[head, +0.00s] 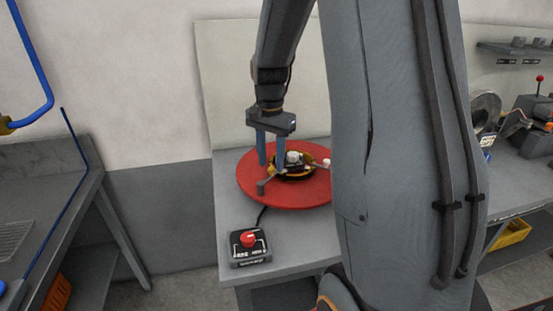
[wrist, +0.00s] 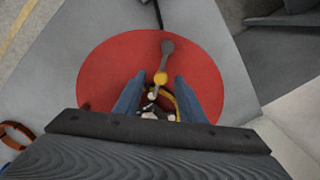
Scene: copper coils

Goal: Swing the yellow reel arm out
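The yellow reel arm (wrist: 161,78) shows in the wrist view as a yellow joint on a bar with a grey rounded end (wrist: 167,46), pointing toward the top of the picture. In the head view its grey end (head: 262,187) lies at the front left of the reel's hub. The reel is a flat red disc (head: 248,180) with a dark and yellow hub (head: 295,170) at its middle. My gripper (wrist: 160,76) is open over the disc, one blue finger on each side of the arm, with gaps visible. Finger height above the disc is unclear.
A control box with a red button (head: 249,239) stands on the table in front of the disc. A grey bench (head: 50,165) is at the left. Machinery (head: 535,115) stands on the right bench. My arm hides the disc's right side in the head view.

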